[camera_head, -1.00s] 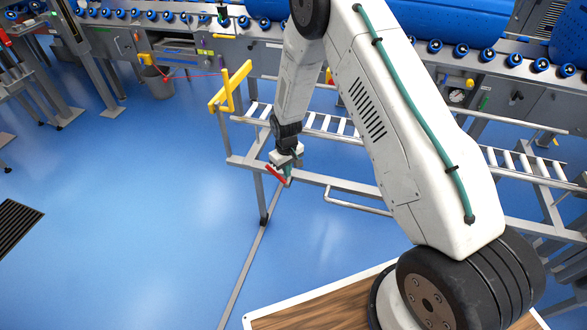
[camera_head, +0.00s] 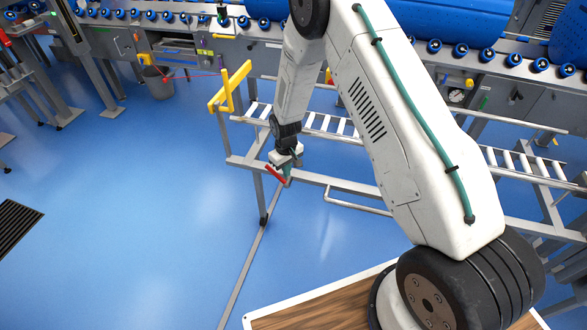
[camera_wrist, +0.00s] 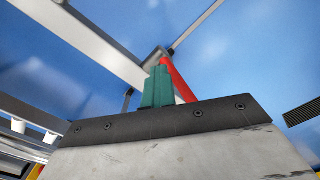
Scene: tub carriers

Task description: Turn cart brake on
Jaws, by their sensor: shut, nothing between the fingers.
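The cart (camera_head: 305,177) is a grey metal frame with rollers on top, standing in the middle of the head view. A red lever (camera_head: 274,174), which looks like the brake handle, sits at the cart's lower front rail near its left corner post. It also shows in the wrist view as a slanting red bar (camera_wrist: 178,80). My gripper (camera_head: 288,178) is shut and empty, pointing down right beside the lever. In the wrist view its teal fingers (camera_wrist: 157,86) are together, just left of the red bar and overlapping its edge. I cannot tell whether they touch.
A yellow handle (camera_head: 231,87) rises at the cart's left end. A conveyor line with blue rollers (camera_head: 434,46) runs along the back. A grey bin (camera_head: 158,84) stands at the back left. The blue floor (camera_head: 130,200) left of the cart is clear.

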